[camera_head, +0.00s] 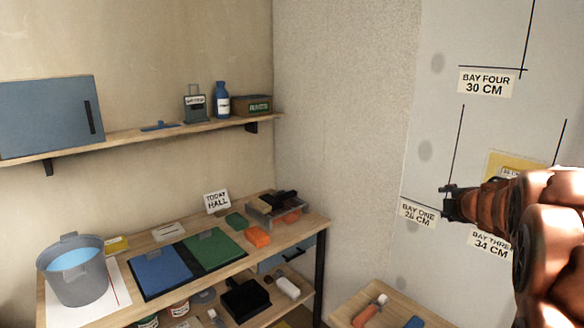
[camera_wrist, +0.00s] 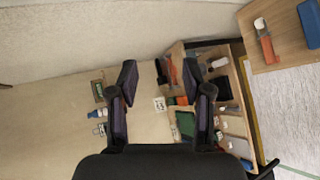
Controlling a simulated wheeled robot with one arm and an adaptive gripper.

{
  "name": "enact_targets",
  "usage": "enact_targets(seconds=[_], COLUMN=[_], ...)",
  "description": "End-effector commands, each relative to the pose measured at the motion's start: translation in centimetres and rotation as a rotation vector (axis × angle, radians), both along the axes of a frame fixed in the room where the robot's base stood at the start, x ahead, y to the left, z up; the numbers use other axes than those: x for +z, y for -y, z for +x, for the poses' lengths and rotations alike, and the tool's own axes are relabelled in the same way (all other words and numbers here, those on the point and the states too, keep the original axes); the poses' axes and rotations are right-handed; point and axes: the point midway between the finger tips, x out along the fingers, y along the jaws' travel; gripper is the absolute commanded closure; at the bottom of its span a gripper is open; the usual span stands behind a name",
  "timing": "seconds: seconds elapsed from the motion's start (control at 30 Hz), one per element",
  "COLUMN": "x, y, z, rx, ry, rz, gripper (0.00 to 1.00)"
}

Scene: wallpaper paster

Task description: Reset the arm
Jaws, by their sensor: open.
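My gripper (camera_head: 447,203) is at the right in the head view, held up in front of the wall with the bay labels. Its fingers point left. In the wrist view my gripper (camera_wrist: 164,93) shows two dark fingers spread wide apart with nothing between them. Beyond the fingers lie the plain wall and the workbench with its goods, at a distance. My orange-brown arm runs from the gripper to the right edge of the head view and covers part of a yellow sheet (camera_head: 505,160) on the wall.
A workbench at the left holds a bucket (camera_head: 75,270), a blue mat (camera_head: 161,271), a green mat (camera_head: 215,250) and a tray (camera_head: 262,212). A shelf (camera_head: 150,134) above carries a cabinet (camera_head: 48,115) and a blue bottle (camera_head: 222,99). A small table (camera_head: 350,300) stands low in front.

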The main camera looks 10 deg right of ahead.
Motion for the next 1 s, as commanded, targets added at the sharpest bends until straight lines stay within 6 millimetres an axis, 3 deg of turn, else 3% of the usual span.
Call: enact_targets(seconds=[0.07,0.1,0.23,0.27,0.3,0.33,0.37,0.4,0.63,0.8,0.9,1.0], x=[1.5,3.2,6.4,5.4,6.0,-5.1,-8.8,-10.5,-15.4,-17.3,-17.9,-18.1], y=[-3.3,-5.6,-14.0,-16.9,-13.4,-14.1,-16.1,-17.4,-22.3,-24.5,-25.2,-26.0], z=[-1.2,-1.2,-0.4,-0.7,-3.7,-10.0,-13.6,-16.1,-28.6,-36.2,-39.1,-40.5], rx=[0.043,0.063,0.088,0.118,-0.281,-0.53,-0.595,-0.646,-0.998,-1.236,-1.332,-1.382], ry=[-0.006,0.035,0.162,0.149,0.21,-0.182,-0.354,-0.44,-0.666,-0.774,-0.818,-0.833], rz=[-0.02,0.018,0.204,0.238,0.651,0.784,0.812,0.834,0.873,0.897,0.904,0.909], gripper=[0.51,0.51,0.51,0.51,0.51,0.51,0.51,0.51,0.51,0.51,0.51,0.51])
